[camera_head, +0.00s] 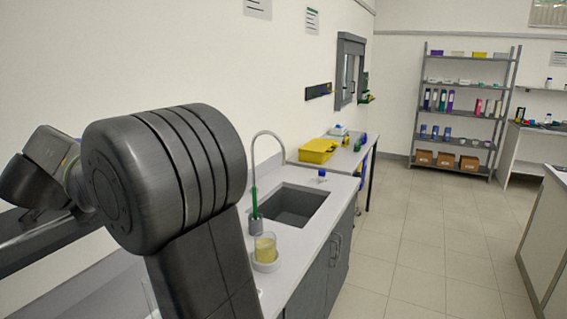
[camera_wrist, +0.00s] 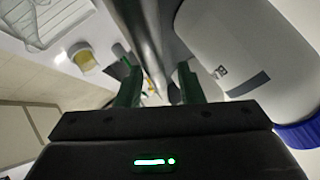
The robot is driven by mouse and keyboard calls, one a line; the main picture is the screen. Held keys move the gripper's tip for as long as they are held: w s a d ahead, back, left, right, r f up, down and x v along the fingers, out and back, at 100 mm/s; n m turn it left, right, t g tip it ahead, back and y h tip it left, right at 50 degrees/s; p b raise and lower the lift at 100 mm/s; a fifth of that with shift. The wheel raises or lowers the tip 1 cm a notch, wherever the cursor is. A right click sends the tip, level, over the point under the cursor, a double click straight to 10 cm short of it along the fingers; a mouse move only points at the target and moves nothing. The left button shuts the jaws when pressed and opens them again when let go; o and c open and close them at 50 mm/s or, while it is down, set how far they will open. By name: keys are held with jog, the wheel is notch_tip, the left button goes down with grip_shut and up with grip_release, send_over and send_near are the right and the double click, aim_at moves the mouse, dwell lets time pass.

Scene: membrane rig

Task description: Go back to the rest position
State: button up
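My gripper (camera_wrist: 158,75) shows in the wrist view with its two green fingers apart. I see nothing held between them. A grey surface, too blurred to name, lies beyond the fingers. A large white bottle with a blue cap (camera_wrist: 250,60) is close on the right of the fingers; I cannot tell whether it touches the gripper. In the head view my dark arm fills the left foreground and the gripper itself cannot be made out there.
A beaker of yellow liquid (camera_head: 265,248) stands on the bench by the sink (camera_head: 296,205) and curved tap (camera_head: 254,180). A yellow box (camera_head: 318,151) sits on the farther bench. Shelves (camera_head: 464,110) stand at the back. The tiled floor (camera_head: 420,240) on the right is clear.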

jog(key=b+v, duration=0.2)
jog(key=v, duration=1.1)
jog(key=p+x, duration=0.2)
jog(key=x, duration=1.1)
jog(key=shift+w+f, duration=0.1)
jog(key=shift+w, duration=0.05)
jog(key=shift+w+d+f, duration=0.1)
jog(key=shift+w+f, duration=0.1)
jog(key=shift+s+d+f+m+t+y, duration=0.1)
jog(key=shift+s+d+m+t+y, duration=0.25)
jog(key=shift+m+t+y, duration=0.25)
jog(key=shift+s+d+m+t+y, duration=0.2)
jog(key=shift+d+m+t+y, duration=0.3)
jog(key=shift+y, duration=0.2)
